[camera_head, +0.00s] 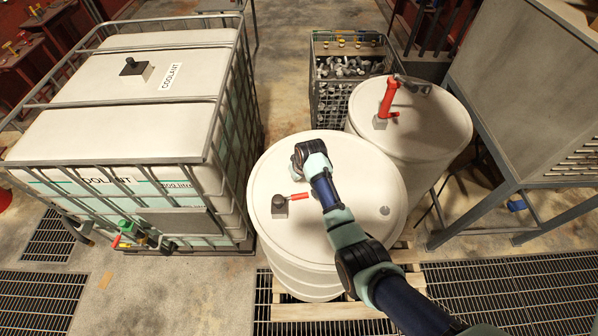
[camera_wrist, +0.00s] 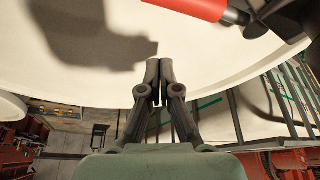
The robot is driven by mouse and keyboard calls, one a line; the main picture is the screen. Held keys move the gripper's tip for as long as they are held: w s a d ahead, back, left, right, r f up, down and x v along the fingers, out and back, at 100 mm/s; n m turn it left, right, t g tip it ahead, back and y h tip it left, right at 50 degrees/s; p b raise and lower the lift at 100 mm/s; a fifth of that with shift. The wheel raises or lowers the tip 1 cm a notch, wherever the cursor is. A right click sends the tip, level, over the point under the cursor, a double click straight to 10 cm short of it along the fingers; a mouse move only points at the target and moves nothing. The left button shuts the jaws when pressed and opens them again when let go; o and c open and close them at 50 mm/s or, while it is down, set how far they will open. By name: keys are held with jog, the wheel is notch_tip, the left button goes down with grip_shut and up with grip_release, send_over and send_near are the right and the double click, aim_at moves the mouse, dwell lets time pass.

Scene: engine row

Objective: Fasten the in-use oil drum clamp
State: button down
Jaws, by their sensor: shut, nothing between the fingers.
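Two white drums stand side by side: a front drum (camera_head: 350,165) and a rear drum (camera_head: 440,125). The rear drum carries a red pump (camera_head: 388,97) with a grey spout, a grey block (camera_head: 380,123) at its foot and a short red lever (camera_head: 393,114). The front drum has a dark-capped block (camera_head: 279,206) with a red lever (camera_head: 299,196). My arm reaches over the front drum's lid and hides part of it; its fingers are hidden there. In the wrist view my gripper (camera_wrist: 160,66) is shut and empty, apart from a red handle (camera_wrist: 190,7) at the top.
A caged coolant tank (camera_head: 130,95) stands left of the drums. A mesh bin (camera_head: 340,75) of metal parts sits behind them. A grey cabinet (camera_head: 530,70) on a frame is at the right. Floor grating (camera_head: 510,290) lies in front, and a pallet (camera_head: 330,310) shows under the front drum.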

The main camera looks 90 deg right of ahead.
jog(key=w+v, duration=0.1)
jog(key=v, duration=0.8)
jog(key=shift+a+r, duration=0.3)
jog(key=shift+a, duration=0.2)
jog(key=w+a+r+n+t+h+p, duration=0.1)
jog(key=w+a+r+n+t, duration=0.2)
jog(key=w+a, duration=0.7)
jog(key=w+a+r+n+t, duration=0.2)
jog(key=w+a+r, duration=0.4)
jog(key=w+a, duration=0.45)
jog(key=a+r+n+t+y, duration=0.1)
jog(key=a+r, duration=0.3)
jog(key=a, duration=0.6)
jog(key=a+r+n+t+y+p, duration=0.1)
jog(key=a+r+n+t+y, duration=0.1)
jog(key=a, duration=0.8)
jog(key=a+r+n+t+y, duration=0.1)
jog(key=a+r+n+t, duration=0.1)
jog(key=a+r, duration=0.4)
jog(key=a+n, duration=0.1)
jog(key=a, duration=0.3)
jog(key=shift+w+a+r+t, duration=0.25)
jog(key=shift+w+r+t, duration=0.05)
jog(key=shift+w, duration=0.1)
